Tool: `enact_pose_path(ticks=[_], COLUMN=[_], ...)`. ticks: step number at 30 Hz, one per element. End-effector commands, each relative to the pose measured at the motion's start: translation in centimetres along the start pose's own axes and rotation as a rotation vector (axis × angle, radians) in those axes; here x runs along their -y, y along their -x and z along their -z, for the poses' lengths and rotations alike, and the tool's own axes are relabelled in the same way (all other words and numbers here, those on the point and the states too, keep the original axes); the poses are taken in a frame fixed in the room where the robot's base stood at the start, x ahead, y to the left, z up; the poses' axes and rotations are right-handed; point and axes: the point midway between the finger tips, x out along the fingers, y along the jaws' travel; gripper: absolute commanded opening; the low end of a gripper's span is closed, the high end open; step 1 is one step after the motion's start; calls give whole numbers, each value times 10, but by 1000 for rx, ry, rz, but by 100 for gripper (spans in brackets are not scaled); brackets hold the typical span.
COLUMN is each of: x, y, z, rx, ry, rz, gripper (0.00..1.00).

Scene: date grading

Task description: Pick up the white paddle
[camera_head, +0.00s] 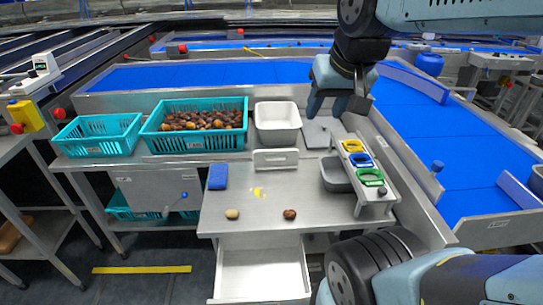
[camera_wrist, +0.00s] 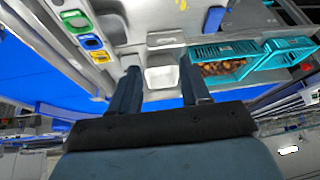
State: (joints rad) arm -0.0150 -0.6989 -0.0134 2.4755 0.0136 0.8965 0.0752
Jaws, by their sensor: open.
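The white paddle (camera_head: 276,160) is a flat pale piece with a long slot near its top edge. It stands at the back of the steel worktable, just in front of the white bin (camera_head: 278,124). In the wrist view the paddle (camera_wrist: 165,39) lies beyond the bin (camera_wrist: 161,77). My gripper (camera_head: 336,106) is open and empty, held in the air behind and right of the paddle in the head view. In the wrist view its fingers (camera_wrist: 160,80) are spread on either side of the bin, apart from the paddle.
A teal crate of dates (camera_head: 212,142) and an empty teal crate (camera_head: 98,150) stand left. A rack with yellow, blue and green rings (camera_head: 392,194) and a grey tub (camera_head: 334,172) stand right. A blue block (camera_head: 218,176) and two dates lie on the worktable (camera_head: 262,222). A drawer is open below.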

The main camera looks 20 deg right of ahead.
Motion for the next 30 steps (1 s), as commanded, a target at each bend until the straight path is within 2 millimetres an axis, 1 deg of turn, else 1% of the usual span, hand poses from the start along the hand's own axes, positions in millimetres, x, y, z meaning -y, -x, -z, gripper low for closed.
enact_pose_path(ticks=[1, 8, 14, 23, 29, 30], x=[3, 6, 9, 12, 14, 14], y=[-5, -34, -68, -132, -181, -192], z=[8, 50, 85, 130, 153, 156], rx=[19, 103, 179, 276, 321, 328], ry=[-37, -285, -509, -839, -1052, -1095], rz=[8, 36, 28, -37, -111, -130], gripper=[47, 47, 47, 47, 47, 47])
